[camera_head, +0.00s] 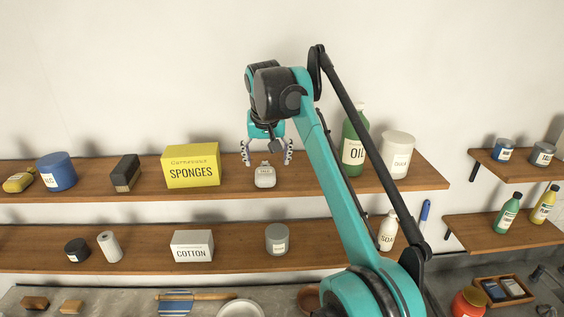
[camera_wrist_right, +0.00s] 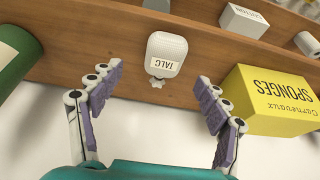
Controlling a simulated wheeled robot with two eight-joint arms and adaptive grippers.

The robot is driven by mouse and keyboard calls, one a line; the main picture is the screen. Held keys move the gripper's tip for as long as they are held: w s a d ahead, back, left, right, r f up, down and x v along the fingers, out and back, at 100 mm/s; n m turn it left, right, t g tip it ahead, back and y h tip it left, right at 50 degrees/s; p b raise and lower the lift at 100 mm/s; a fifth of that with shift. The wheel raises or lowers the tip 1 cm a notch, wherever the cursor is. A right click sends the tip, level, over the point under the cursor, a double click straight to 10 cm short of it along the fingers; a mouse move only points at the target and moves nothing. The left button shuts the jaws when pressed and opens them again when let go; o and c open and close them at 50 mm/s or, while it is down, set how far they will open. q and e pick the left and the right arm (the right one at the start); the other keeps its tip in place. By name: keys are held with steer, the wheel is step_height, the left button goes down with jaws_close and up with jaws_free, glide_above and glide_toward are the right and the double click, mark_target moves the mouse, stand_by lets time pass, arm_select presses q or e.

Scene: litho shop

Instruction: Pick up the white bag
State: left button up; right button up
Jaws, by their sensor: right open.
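The white bag (camera_head: 265,177), labelled TALC, stands on the upper wooden shelf between the yellow sponges box and the green oil bottle. My right gripper (camera_head: 267,160) is open just above and behind it, with a finger to each side. In the right wrist view the bag (camera_wrist_right: 167,52) appears upside down, ahead of the open fingers (camera_wrist_right: 160,90) and between their lines. The fingers do not touch it. My left gripper is not in view.
The yellow sponges box (camera_head: 191,165) is left of the bag on the upper shelf (camera_head: 228,183). The green oil bottle (camera_head: 355,140) and a white jar (camera_head: 396,155) stand to the right. The lower shelf (camera_head: 140,257) holds a cotton box (camera_head: 192,246) and a grey jar (camera_head: 277,239).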

mark_target(265, 171)
steer(key=x, duration=0.4)
steer(key=p+x, duration=0.1)
steer(key=x, duration=0.2)
steer(key=shift+w+a, duration=0.25)
steer(key=shift+w, duration=0.2)
steer(key=shift+s+a, duration=0.15)
steer(key=shift+r, duration=0.1)
steer(key=shift+c, duration=0.9)
steer(key=c, duration=1.1)
